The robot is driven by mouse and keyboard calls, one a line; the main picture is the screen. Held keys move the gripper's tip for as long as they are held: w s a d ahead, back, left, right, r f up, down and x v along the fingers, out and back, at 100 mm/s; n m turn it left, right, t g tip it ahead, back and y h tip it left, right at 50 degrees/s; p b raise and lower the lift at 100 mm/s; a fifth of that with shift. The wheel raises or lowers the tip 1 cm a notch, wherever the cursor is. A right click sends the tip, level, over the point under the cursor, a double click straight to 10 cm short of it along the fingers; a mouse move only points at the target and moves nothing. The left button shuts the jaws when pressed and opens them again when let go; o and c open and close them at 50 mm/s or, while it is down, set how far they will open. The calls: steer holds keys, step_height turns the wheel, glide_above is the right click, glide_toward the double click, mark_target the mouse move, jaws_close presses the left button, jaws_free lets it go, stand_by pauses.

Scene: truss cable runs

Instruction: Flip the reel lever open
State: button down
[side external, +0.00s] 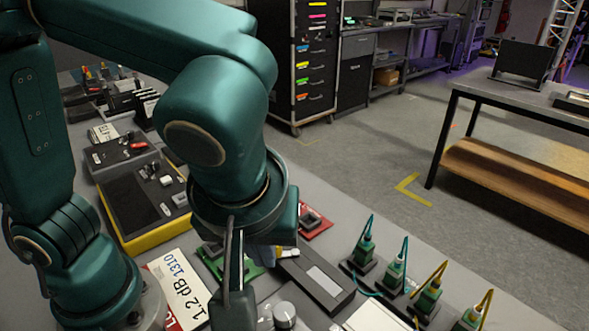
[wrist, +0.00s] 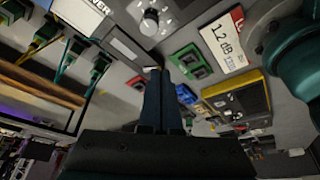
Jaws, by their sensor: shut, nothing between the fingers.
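I cannot clearly make out the reel or its lever in either view. My gripper (wrist: 157,74) is shut, its two dark fingers pressed together with nothing between them. In the wrist view the fingertips lie between a black box with a grey label (wrist: 124,49) and a green-framed part (wrist: 190,61). A round metal knob (wrist: 150,21) on a grey unit shows beyond the tips; it also shows at the bottom of the side view (side external: 284,315). In the side view my wrist hides much of the bench under it.
A white 1.2 dB 1310 card (side external: 183,287) lies at left, near a yellow-based black unit (side external: 150,240). Several small connector stands with cables (side external: 396,268) line the right edge. A red-framed part (side external: 314,221) lies behind my gripper. The floor beyond is open.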

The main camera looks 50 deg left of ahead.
steer(key=x, duration=0.9)
steer(key=shift+s, duration=0.1)
steer(key=shift+w+a+f, duration=0.2)
steer(key=shift+w+a, duration=0.3)
steer(key=shift+w, duration=0.05)
steer(key=shift+w+a+f, duration=0.2)
steer(key=shift+w+a, duration=0.8)
steer(key=shift+w, duration=0.05)
steer(key=shift+a+m+t+h, duration=0.15)
steer(key=shift+a+m+h, duration=0.1)
steer(key=shift+m, duration=0.4)
steer(key=shift+a+m+t+h, duration=0.15)
steer(key=shift+a+m, duration=0.15)
steer(key=shift+m, duration=0.35)
steer(key=shift+a+m+h, duration=0.4)
steer(key=shift+a+m, duration=0.1)
steer(key=shift+m, duration=0.5)
steer(key=shift+w+a, duration=0.35)
steer(key=shift+a, duration=0.25)
steer(key=shift+w+a, duration=0.5)
steer(key=shift+a, duration=0.05)
steer(key=shift+w+a, duration=0.35)
steer(key=shift+w, duration=0.35)
